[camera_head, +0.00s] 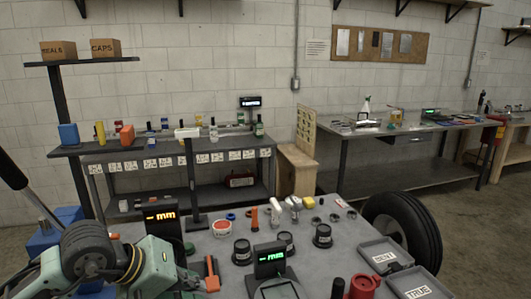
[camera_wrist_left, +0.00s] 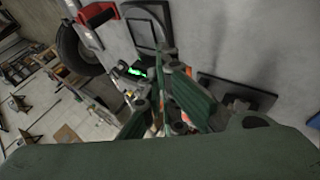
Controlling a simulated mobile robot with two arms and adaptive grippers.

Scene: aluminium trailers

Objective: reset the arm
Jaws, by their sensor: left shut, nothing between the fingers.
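My left arm (camera_head: 150,262) comes in at the lower left of the head view, its pale green links low over the near left part of the grey table (camera_head: 330,240). I cannot make out its fingers there. In the left wrist view my left gripper (camera_wrist_left: 167,68) shows its green fingers closed together with nothing between them. A grey tabletop (camera_wrist_left: 240,50) with dark trays lies beyond the fingers. My right gripper is in neither view.
The table bears green and orange digital displays, a tub (camera_head: 222,229), black knobs (camera_head: 322,236), an orange-handled tool (camera_head: 211,273) and open trays labelled BENT (camera_head: 385,256) and TRUE (camera_head: 417,284). A tyre (camera_head: 403,226) stands at its right. Benches (camera_head: 405,140) line the back wall.

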